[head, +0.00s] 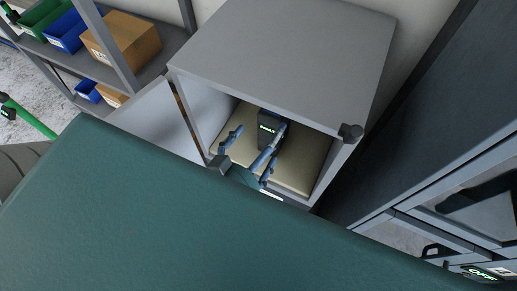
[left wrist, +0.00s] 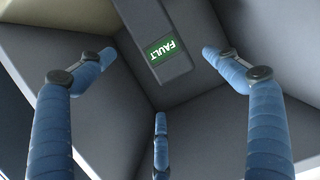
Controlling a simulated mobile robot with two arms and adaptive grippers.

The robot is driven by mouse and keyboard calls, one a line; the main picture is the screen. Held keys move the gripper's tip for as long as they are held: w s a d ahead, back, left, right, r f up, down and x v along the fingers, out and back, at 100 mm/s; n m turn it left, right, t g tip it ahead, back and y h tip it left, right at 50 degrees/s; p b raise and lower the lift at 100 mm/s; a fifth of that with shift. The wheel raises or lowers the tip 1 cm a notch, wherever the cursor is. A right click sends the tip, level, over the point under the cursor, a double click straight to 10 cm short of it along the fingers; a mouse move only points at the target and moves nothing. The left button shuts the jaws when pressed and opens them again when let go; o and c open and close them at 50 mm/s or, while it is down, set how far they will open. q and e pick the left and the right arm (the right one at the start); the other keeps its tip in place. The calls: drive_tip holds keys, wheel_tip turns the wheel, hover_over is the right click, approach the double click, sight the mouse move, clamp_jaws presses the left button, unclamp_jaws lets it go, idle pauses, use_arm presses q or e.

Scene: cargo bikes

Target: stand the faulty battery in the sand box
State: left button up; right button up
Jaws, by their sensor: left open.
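The faulty battery (head: 268,125), a dark block with a lit FAULT label, stands upright inside an open-fronted grey box with a sand-coloured floor (head: 297,163), which appears to be the sand box. In the left wrist view the battery (left wrist: 158,30) reaches in from the top, its label facing the camera. My left gripper (head: 257,145) is at the box's open front, blue fingers spread and pointing inward. In the left wrist view the open fingers (left wrist: 160,75) lie around the battery's end, with visible gaps; I cannot tell whether any finger touches it. My right gripper is not in view.
The box's door (head: 170,120) hangs open at the left. Shelves with a cardboard box (head: 125,45) and blue and green bins stand at the upper left. A dark cabinet (head: 420,110) is close on the right. The box's walls and top leave limited room around my gripper.

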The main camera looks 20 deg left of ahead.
use_arm(q)
drive_tip(key=v, duration=0.2)
drive_tip(key=shift+s+r+b, duration=0.15)
drive_tip(key=shift+s+b, duration=0.2)
drive_tip(key=s+d+f+g, duration=0.1)
drive_tip(key=f, duration=0.5)
drive_tip(key=d+f+m+g, duration=0.1)
drive_tip(key=d+f, duration=0.1)
drive_tip(key=f, duration=0.4)
drive_tip(key=s+d+f+g+h, duration=0.1)
drive_tip(key=f, duration=0.5)
drive_tip(key=shift+s+d+f+m, duration=0.1)
drive_tip(key=shift+s+d+m, duration=0.15)
drive_tip(key=shift+s+m, duration=0.05)
drive_tip(key=s+f+m+g, duration=0.1)
drive_tip(key=s+f+g, duration=0.15)
drive_tip(key=f, duration=0.65)
drive_tip(key=s+f+g, duration=0.1)
drive_tip(key=s+f, duration=0.2)
drive_tip(key=f, duration=0.7)
drive_tip(key=s+a+f+g, duration=0.3)
drive_tip(key=s+a+f, duration=0.4)
drive_tip(key=f, duration=0.3)
drive_tip(key=s+a+f+g+y, duration=0.1)
drive_tip(key=s+a+f+g, duration=0.3)
drive_tip(key=s+a+f, duration=0.3)
drive_tip(key=s+f, duration=0.3)
drive_tip(key=shift+s+a+n+y, duration=0.2)
drive_tip(key=shift+n+y, duration=0.1)
